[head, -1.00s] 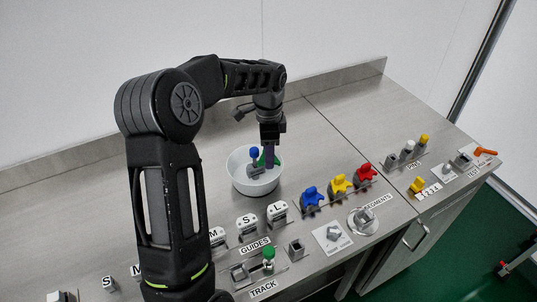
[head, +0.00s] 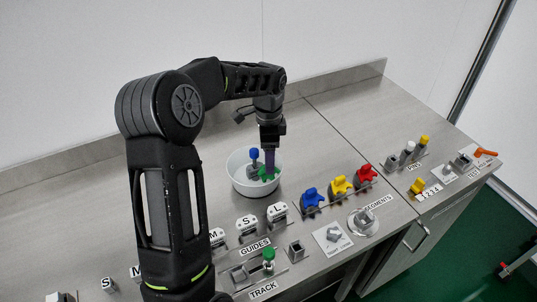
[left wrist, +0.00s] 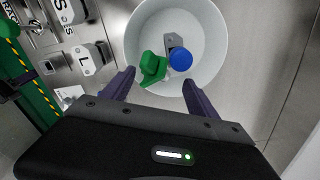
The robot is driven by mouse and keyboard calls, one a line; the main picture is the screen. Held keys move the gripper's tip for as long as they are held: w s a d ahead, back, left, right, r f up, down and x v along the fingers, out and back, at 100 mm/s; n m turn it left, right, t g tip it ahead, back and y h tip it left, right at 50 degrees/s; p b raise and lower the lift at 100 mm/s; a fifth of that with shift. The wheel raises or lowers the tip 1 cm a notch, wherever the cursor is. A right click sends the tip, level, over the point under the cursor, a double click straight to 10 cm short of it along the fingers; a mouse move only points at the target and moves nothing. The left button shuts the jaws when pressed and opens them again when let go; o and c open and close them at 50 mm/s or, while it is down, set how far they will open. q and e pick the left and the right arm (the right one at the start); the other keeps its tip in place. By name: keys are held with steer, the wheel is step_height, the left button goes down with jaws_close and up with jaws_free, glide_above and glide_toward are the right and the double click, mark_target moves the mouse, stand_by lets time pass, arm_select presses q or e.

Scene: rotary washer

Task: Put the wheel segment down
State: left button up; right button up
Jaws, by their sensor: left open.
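A green wheel segment (head: 267,174) lies in the white round bowl (head: 237,183); it also shows in the left wrist view (left wrist: 151,68) between my fingertips and the far wall of the bowl. A grey piece with a blue round knob (left wrist: 180,59) stands beside it in the bowl, and its knob shows in the head view (head: 254,154). My left gripper (head: 269,172) points down into the bowl. In the left wrist view its two fingers (left wrist: 159,82) are spread wide, with the green segment apart from them. My right gripper is in neither view.
Blue (head: 312,197), yellow (head: 340,184) and red (head: 366,175) segments stand in a row right of the bowl. White guide blocks (head: 246,227) and a green-topped track piece (head: 268,259) stand in front. The counter behind the bowl is clear.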

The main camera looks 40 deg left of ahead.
arm_select(q)
step_height(320, 180, up, 5)
steer(key=p, duration=0.2)
steer(key=shift+f+p, duration=0.15)
steer(key=shift+p, duration=0.25)
step_height(320, 180, up, 8)
steer(key=shift+f, duration=0.1)
stand_by(0.5)
